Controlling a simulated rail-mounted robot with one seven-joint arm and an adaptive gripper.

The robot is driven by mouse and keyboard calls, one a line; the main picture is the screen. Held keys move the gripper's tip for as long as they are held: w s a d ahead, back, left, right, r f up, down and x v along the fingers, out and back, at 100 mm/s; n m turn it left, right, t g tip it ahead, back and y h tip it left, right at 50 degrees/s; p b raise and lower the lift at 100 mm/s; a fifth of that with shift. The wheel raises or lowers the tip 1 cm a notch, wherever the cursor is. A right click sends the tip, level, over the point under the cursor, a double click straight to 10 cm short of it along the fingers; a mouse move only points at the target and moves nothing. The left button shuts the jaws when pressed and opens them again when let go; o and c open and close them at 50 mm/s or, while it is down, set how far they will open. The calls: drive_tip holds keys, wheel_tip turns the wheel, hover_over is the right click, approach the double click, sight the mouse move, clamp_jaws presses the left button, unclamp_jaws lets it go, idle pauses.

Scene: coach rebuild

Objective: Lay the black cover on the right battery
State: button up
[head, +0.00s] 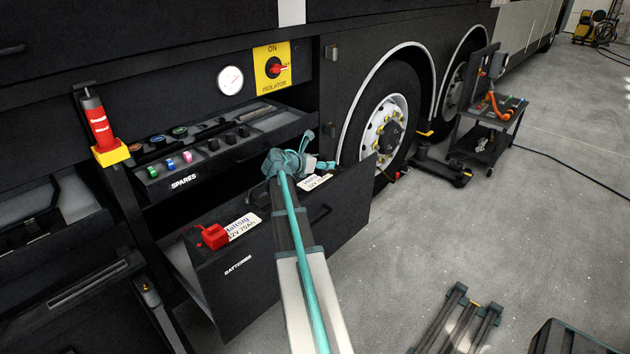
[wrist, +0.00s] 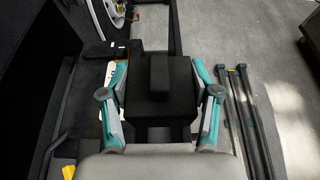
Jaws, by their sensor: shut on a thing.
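My gripper (head: 308,158) is over the right side of the open batteries drawer in the head view. In the wrist view, my gripper (wrist: 160,85) is shut on the black cover (wrist: 160,105), a dark block with a raised middle, one finger on each side. In the head view the cover cannot be made out against the dark drawer and my arm. The right battery shows mainly as its white label (head: 315,182), just below my gripper. A white label edge (wrist: 106,72) shows left of the cover in the wrist view. Whether the cover touches the battery is unclear.
The left battery's label (head: 242,226) and a red cap (head: 213,236) show in the batteries drawer (head: 250,285). The open spares drawer (head: 215,150) is above and behind. A wheel (head: 385,125) stands to the right. Grey rails (head: 462,318) lie on the floor.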

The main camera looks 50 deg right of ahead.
drive_tip(key=a, duration=0.4)
drive_tip(key=p, duration=0.2)
hover_over(312, 184)
drive_tip(key=f, duration=0.9)
drive_tip(key=shift+s+a+f, duration=0.1)
drive_tip(key=shift+a, duration=0.1)
drive_tip(key=shift+w+d+f, duration=0.1)
drive_tip(key=shift+f, duration=0.85)
drive_tip(key=shift+w+d+f, duration=0.1)
drive_tip(key=shift+f, duration=0.85)
drive_tip(key=shift+f, duration=0.1)
drive_tip(key=o, duration=1.1)
